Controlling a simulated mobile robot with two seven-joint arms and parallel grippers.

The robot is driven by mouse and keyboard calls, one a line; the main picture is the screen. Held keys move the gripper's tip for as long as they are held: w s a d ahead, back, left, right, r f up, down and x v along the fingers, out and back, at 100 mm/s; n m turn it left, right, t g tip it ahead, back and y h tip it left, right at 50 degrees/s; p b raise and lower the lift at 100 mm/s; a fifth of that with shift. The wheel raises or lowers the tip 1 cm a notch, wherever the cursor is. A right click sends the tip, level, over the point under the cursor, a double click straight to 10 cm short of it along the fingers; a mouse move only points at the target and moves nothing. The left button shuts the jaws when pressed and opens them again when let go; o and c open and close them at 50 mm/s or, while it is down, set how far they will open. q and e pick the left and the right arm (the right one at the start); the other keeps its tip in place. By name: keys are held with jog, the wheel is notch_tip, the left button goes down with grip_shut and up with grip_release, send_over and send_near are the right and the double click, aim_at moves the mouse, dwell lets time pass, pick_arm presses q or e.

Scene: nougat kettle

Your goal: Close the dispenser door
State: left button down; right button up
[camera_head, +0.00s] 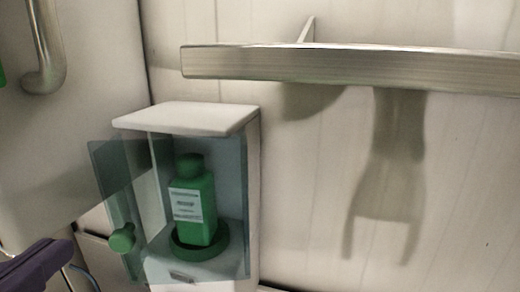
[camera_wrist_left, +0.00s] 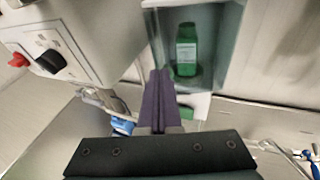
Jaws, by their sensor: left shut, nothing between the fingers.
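The dispenser (camera_head: 254,175) is a white box with a bottle inside, against the wall in the head view. Its see-through door (camera_head: 112,180) stands open, swung out to the left, with a round green knob (camera_head: 122,238) low on it. The green bottle (camera_head: 193,215) with a pale label stands upright in a green round holder (camera_head: 203,248). It also shows in the left wrist view (camera_wrist_left: 186,52). My left gripper (camera_head: 62,250) is at the lower left, left of the knob and apart from it. Its purple fingers (camera_wrist_left: 158,76) are shut and empty. My right gripper is not in view.
A metal rail or shelf edge (camera_head: 340,66) crosses above the dispenser. A curved metal handle (camera_head: 48,50) is at the upper left. In the left wrist view, a panel with a black switch (camera_wrist_left: 48,62) and a red knob (camera_wrist_left: 18,60) stands left. Shadows fall on the right wall.

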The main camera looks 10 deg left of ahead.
pick_arm(q)
jog(key=b, duration=0.3)
send_near(121, 215)
jog(key=w, duration=0.1)
jog(key=shift+n+g, duration=0.3)
jog(key=shift+n, duration=0.1)
jog(key=x, duration=0.1)
jog(key=p+x, duration=0.1)
jog(key=x, duration=0.2)
jog(key=shift+w+a+r+p, duration=0.1)
jog(key=shift+a+r+p, duration=0.1)
jog(key=shift+r+p, duration=0.1)
jog(key=shift+w+a+f, duration=0.15)
jog(key=shift+w+f, duration=0.25)
jog(key=shift+w, duration=0.2)
